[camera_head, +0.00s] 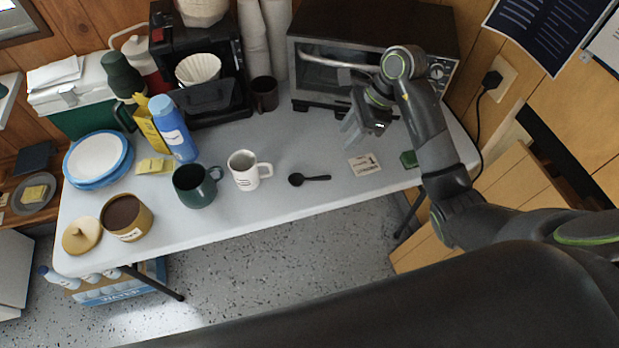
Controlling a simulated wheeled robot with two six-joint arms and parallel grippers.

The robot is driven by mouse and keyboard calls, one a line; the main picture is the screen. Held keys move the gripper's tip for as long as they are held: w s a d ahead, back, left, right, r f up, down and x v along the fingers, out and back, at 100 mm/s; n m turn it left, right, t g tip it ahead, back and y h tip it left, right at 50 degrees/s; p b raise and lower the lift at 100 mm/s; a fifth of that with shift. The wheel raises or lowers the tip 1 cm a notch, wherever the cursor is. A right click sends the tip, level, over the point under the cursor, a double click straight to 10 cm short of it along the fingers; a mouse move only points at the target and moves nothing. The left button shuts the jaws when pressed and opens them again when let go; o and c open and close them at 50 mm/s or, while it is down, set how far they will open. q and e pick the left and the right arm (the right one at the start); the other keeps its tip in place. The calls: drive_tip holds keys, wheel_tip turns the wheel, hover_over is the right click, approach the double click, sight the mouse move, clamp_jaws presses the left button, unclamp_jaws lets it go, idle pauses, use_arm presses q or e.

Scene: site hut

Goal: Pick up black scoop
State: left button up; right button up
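The black scoop (309,179) lies flat on the white table, with its round bowl to the left and its handle pointing right. It is right of the white mug and left of a small paper card. My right gripper (356,130) is above the table in front of the toaster oven, behind and to the right of the scoop. Its grey fingers look apart, with nothing between them, and do not touch the scoop. My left gripper is not in view.
A white mug (245,170) and a dark green mug (195,186) stand left of the scoop. The toaster oven (318,87) stands behind. The table (285,215) is bare in front of the scoop.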

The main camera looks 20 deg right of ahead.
drive_tip(key=b, duration=0.7)
approach(317, 177)
drive_tip(key=shift+s+a+f, duration=0.15)
drive_tip(key=shift+a+f, duration=0.15)
drive_tip(key=shift+f, duration=0.2)
drive_tip(key=shift+a+f, duration=0.2)
drive_tip(key=shift+f, duration=0.05)
drive_tip(key=shift+h, duration=0.3)
drive_tip(key=shift+p+x, duration=0.75)
drive_tip(key=shift+x, duration=2.6)
drive_tip(key=shift+w+r, duration=0.1)
drive_tip(key=shift+w, duration=0.15)
clamp_jaws()
